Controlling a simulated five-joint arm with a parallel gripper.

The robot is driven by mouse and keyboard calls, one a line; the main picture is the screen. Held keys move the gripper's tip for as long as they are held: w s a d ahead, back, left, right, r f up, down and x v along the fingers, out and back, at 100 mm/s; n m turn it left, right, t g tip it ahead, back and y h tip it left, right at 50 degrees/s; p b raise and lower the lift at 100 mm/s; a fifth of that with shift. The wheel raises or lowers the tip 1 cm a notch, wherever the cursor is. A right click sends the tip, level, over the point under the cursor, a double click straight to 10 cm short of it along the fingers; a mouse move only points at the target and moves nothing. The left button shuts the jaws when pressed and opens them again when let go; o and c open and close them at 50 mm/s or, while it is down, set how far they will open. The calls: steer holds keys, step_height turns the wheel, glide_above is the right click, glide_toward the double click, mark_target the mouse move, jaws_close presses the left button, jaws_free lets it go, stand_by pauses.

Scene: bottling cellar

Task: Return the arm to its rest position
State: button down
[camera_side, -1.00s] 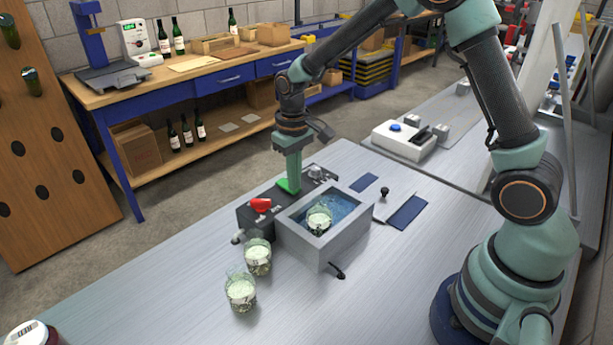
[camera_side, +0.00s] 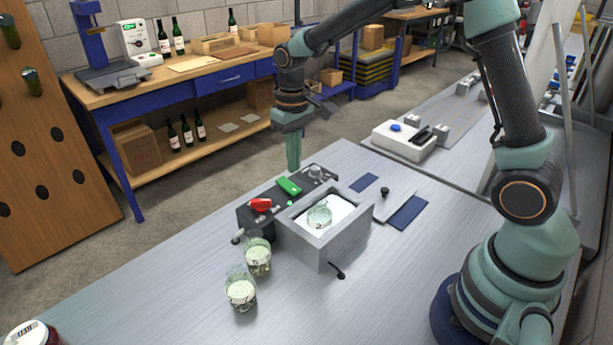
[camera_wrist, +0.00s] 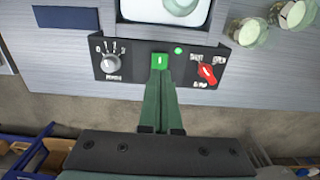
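My gripper (camera_side: 293,168) hangs pointing down in the air above the back of the control box (camera_side: 243,222). Its two fingers are together with nothing visible between them; they also show in the wrist view (camera_wrist: 160,82). The green button (camera_side: 289,186) on the box lies just below the fingertips, apart from them in the side view. My upper arm reaches from the right side across the bench.
A grey basin (camera_side: 325,257) with a bright white inside holds a glass jar (camera_side: 320,216). Two filled jars (camera_side: 257,257) (camera_side: 240,290) stand left of it. A red knob (camera_side: 260,205) and a grey dial (camera_wrist: 112,62) are on the box. A small green light (camera_wrist: 178,50) shows.

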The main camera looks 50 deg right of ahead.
steer(key=shift+r, duration=0.5)
steer(key=shift+s+r, duration=0.15)
steer(key=shift+r, duration=0.2)
steer(key=s+d+r+t, duration=0.1)
steer(key=s+r+t, duration=0.1)
steer(key=s+r, duration=0.3)
steer(key=s+d+r+t, duration=0.1)
steer(key=s+r+t, duration=0.2)
steer(key=s, duration=0.7)
step_height(320, 180, up, 2)
steer(key=shift+r+t, duration=0.15)
steer(key=shift+t, duration=0.15)
